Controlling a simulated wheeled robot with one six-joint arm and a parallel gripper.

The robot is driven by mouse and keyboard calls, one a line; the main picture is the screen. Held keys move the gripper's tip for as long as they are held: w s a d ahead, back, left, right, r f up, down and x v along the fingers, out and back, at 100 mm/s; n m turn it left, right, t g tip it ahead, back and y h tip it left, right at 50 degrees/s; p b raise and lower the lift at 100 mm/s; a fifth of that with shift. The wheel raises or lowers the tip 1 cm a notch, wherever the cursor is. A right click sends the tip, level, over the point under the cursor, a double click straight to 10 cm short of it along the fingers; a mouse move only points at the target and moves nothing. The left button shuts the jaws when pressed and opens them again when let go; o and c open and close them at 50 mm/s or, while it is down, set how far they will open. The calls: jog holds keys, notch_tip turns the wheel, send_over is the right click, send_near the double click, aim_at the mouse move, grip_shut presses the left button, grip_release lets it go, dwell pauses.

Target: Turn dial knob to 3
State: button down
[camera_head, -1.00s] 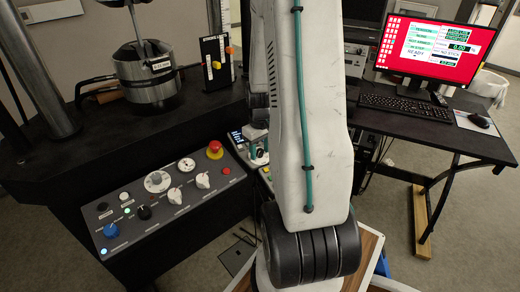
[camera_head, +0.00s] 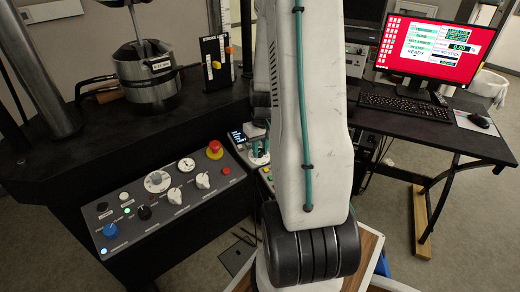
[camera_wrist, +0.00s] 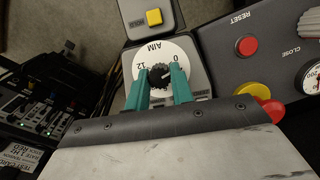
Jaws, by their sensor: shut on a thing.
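A black dial knob (camera_wrist: 159,79) sits on a white round scale (camera_wrist: 181,49) in the wrist view. The scale shows "12" at left, "0" at right and "AIM". A small pale mark shows on the knob, but the exact value is too small to read. My gripper (camera_wrist: 160,71) has its two teal fingers on either side of the knob, shut on it. In the head view my gripper (camera_head: 258,150) is small and partly behind my arm, at a small box beside the large console. The knob itself cannot be made out there.
A yellow button (camera_wrist: 154,17) sits beyond the dial. A red reset button (camera_wrist: 247,46) and a red-and-yellow emergency stop (camera_wrist: 262,97) are close on the right. The console (camera_head: 155,205) with several knobs stands left. A desk with a red-screened monitor (camera_head: 435,50) is right.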

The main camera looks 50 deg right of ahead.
jog(key=m+y, duration=0.1)
jog(key=m, duration=0.3)
jog(key=shift+d+m+t, duration=0.1)
jog(key=shift+m+t, duration=0.2)
jog(key=shift+t, duration=0.1)
jog(key=m, duration=0.4)
jog(key=shift+s+t, duration=0.1)
jog(key=shift+t, duration=0.3)
jog(key=shift+m+y, duration=0.3)
jog(key=shift+m, duration=0.1)
jog(key=c, duration=1.2)
grip_release()
jog(key=v, duration=0.8)
jog(key=shift+s+f, duration=0.1)
jog(key=shift+f, duration=0.05)
